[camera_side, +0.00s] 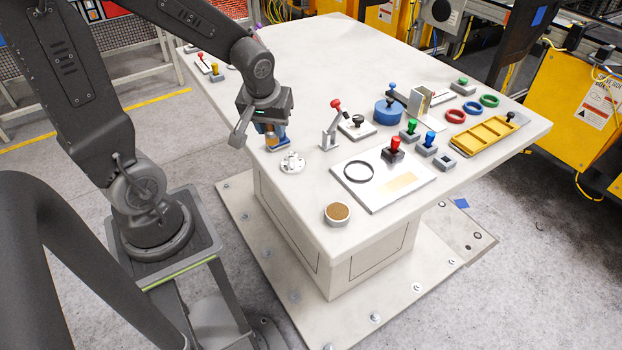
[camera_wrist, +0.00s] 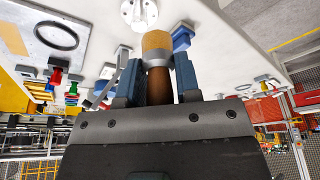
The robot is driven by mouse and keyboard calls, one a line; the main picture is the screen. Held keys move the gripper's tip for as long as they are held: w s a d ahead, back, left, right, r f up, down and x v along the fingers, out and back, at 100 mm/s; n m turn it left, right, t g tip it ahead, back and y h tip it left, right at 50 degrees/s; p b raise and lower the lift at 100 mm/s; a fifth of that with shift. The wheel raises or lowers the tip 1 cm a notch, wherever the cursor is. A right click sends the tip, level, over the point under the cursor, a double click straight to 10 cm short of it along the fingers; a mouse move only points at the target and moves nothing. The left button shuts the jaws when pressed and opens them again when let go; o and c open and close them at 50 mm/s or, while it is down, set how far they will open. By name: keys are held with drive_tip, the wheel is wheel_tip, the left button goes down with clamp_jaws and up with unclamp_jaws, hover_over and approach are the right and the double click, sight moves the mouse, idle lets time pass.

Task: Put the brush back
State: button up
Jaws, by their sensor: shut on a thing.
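My gripper (camera_side: 268,126) is over the left edge of the white table. In the wrist view its blue fingers (camera_wrist: 159,80) are shut on the brush. The brush has a brown handle (camera_wrist: 160,88), a grey collar and a tan end (camera_wrist: 156,41), which points away from the gripper. In the side view the brush is mostly hidden by the gripper. A blue block (camera_wrist: 182,37) is on the table beside the tan end in the wrist view. I cannot tell whether the brush touches anything.
A white round flange (camera_side: 292,162) stands near the gripper. A red-knobbed lever (camera_side: 333,127) is to its right. A round pot with a brown top (camera_side: 338,213) is at the front corner. A white plate (camera_side: 352,198) with a black ring, stamps and a yellow tray (camera_side: 479,143) are further right.

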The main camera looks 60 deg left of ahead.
drive_tip(key=w+d+f, duration=0.1)
drive_tip(key=d, duration=0.1)
drive_tip(key=w+d+f, duration=0.2)
drive_tip(key=d, duration=0.1)
drive_tip(key=w+d+f, duration=0.1)
drive_tip(key=d+f, duration=0.1)
drive_tip(key=d, duration=0.1)
drive_tip(key=shift+w+f, duration=0.2)
drive_tip(key=shift+f, duration=0.05)
drive_tip(key=shift+d+f, duration=0.15)
drive_tip(key=shift+f, duration=1.9)
drive_tip(key=shift+f, duration=0.1)
drive_tip(key=o, duration=0.9)
